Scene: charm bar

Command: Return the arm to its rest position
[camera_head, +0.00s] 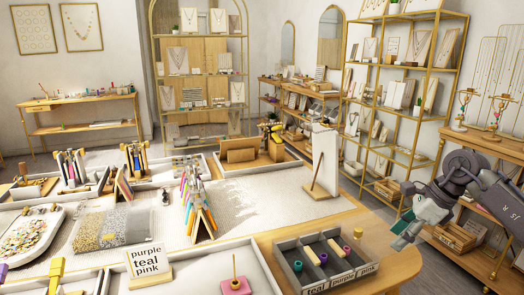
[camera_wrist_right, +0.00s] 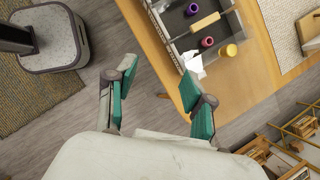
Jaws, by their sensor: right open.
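My right gripper (camera_head: 404,229) is at the right of the head view, beside the rounded front end of the wooden table (camera_head: 398,262). In the right wrist view its two teal-padded fingers (camera_wrist_right: 158,77) are spread apart with nothing between them. Grey floor and the table's edge show beyond them. My left gripper is not in view.
A grey sorting tray (camera_head: 282,247) labelled teal, purple and pink stands near the table's end, with small coloured pieces in it. A purple-teal-pink sign (camera_head: 149,263) stands to its left. A gold-framed shelf (camera_head: 437,97) stands behind the right arm.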

